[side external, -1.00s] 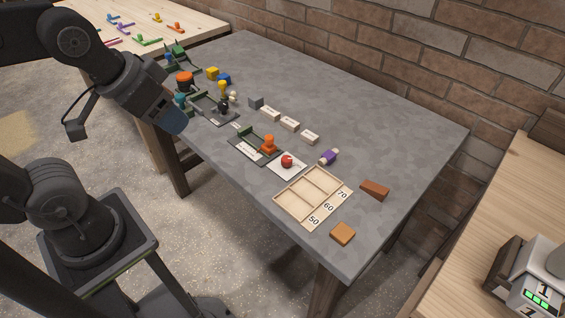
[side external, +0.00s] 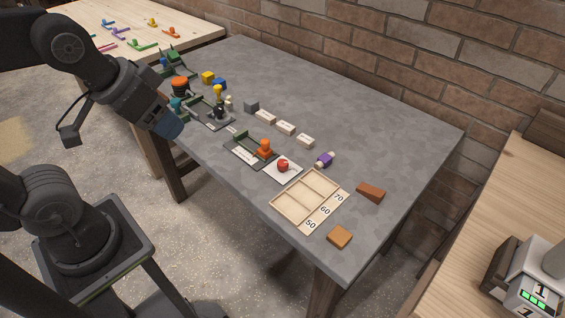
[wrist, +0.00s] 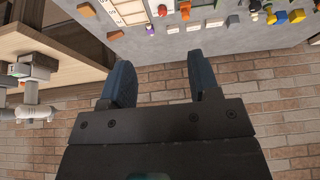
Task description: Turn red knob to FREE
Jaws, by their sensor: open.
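The red knob (side external: 283,165) sits on a small white plate (side external: 294,174) near the front edge of the grey table. Any lettering on the plate is too small to read, so I cannot tell where the knob points. The red knob also shows at the top of the wrist view (wrist: 162,10). My gripper (side external: 172,126) is left of the table's front edge in the side view, well apart from the knob. In the wrist view my gripper (wrist: 162,74) has its two blue fingers spread with nothing between them.
A wooden tray marked 50, 60, 70 (side external: 325,217) lies right of the knob, and an orange-topped fixture (side external: 265,148) left of it. A purple-and-white piece (side external: 325,160) lies close behind. White blocks (side external: 286,128) stand farther back. The table's right rear is clear.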

